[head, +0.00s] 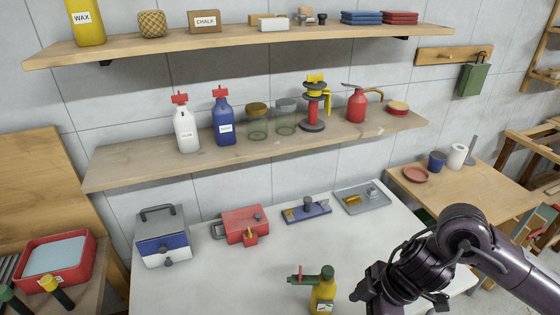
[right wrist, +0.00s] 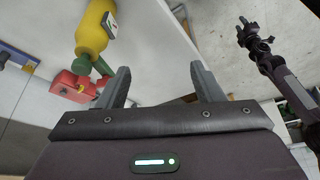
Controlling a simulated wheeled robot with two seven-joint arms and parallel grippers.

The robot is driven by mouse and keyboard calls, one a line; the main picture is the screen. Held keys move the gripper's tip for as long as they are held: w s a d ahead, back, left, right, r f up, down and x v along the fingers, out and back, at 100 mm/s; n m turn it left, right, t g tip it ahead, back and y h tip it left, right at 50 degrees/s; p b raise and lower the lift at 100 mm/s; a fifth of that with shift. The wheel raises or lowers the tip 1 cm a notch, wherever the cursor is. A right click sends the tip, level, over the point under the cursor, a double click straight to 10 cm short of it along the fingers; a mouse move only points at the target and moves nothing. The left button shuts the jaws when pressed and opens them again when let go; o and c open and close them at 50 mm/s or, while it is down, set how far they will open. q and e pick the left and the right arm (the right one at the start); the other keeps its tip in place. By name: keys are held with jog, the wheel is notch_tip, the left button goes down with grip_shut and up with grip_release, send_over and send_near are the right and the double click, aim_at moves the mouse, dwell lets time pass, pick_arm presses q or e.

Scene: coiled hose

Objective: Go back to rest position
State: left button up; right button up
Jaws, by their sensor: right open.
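My right gripper (head: 360,293) is at the front right of the white table, just right of a yellow spray bottle (head: 323,295) with a green head. In the right wrist view its two fingers (right wrist: 162,84) stand wide apart with nothing between them. The yellow bottle (right wrist: 92,32) shows there beyond the left finger, apart from it. My left arm is not in the head view. What looks like my left gripper (right wrist: 247,32) shows small at the upper right of the right wrist view, away from the table; its jaws are too small to judge.
The white table (head: 190,290) holds a blue-white box (head: 163,237), a red case (head: 242,226), a blue tray (head: 306,211) and a grey tray (head: 362,198). Two shelves hang above; the lower (head: 130,176) carries bottles and jars. A wooden table (head: 470,195) stands right. The white table's front left is clear.

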jog(key=w+a+r+m+t+y, duration=0.1)
jog(key=a+r+m+t, duration=0.1)
jog(key=a+t, duration=0.3)
jog(key=w+a+r+m+t+y, duration=0.1)
jog(key=w+a+r+t+y, duration=0.1)
jog(key=a, duration=0.6)
jog(key=s+d+f+m+g+h, duration=0.2)
jog(key=s+d+f+m+h, duration=0.2)
jog(key=s+d+m, duration=0.3)
jog(key=s+d+f+m+g+h, duration=0.3)
jog(key=s+d+f+m, duration=0.15)
jog(key=d, duration=0.55)
notch_tip(320, 180, down, 31)
jog(key=s+b, duration=0.1)
jog(key=b, duration=0.2)
pick_arm(q)
notch_tip(320, 180, down, 6)
jog(key=w+b, duration=0.1)
jog(key=b, duration=0.2)
jog(key=shift+w, duration=0.25)
pick_arm(e)
jog(key=s+d+f+n+g, duration=0.1)
jog(key=s+d+f+g, duration=0.1)
jog(key=s+f, duration=1.8)
notch_tip(320, 180, down, 3)
jog(key=shift+s+d+r, duration=0.1)
jog(key=shift+s+d, duration=0.15)
jog(key=shift+d, duration=0.45)
